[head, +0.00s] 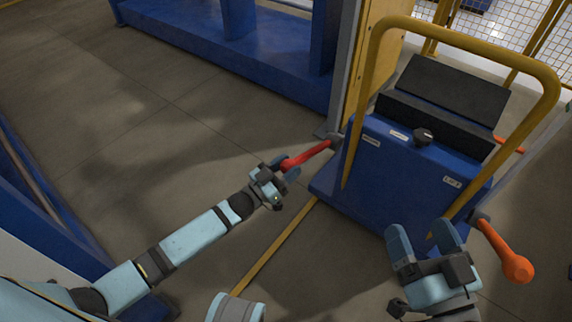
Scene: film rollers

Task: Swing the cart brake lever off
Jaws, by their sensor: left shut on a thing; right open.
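The blue cart (408,170) stands at the right with a yellow push handle. A red lever (309,157) sticks out from the cart's left side, joined at a dark hub. My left gripper (284,168) is shut on the outer end of the red lever, and its fingers hide that end. An orange lever with a round knob (505,252) hangs from the cart's right side. My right gripper (428,238) is open and empty in front of the cart, left of the orange lever. I cannot tell whether its fingers touch the cart.
The yellow handle (470,44) arches over the cart, with a black slanted panel (449,92) and a black knob (422,137) below it. A blue frame (215,50) stands behind, beside a yellow post. A yellow line (275,245) crosses the floor. Grey floor (150,130) left of the cart is clear.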

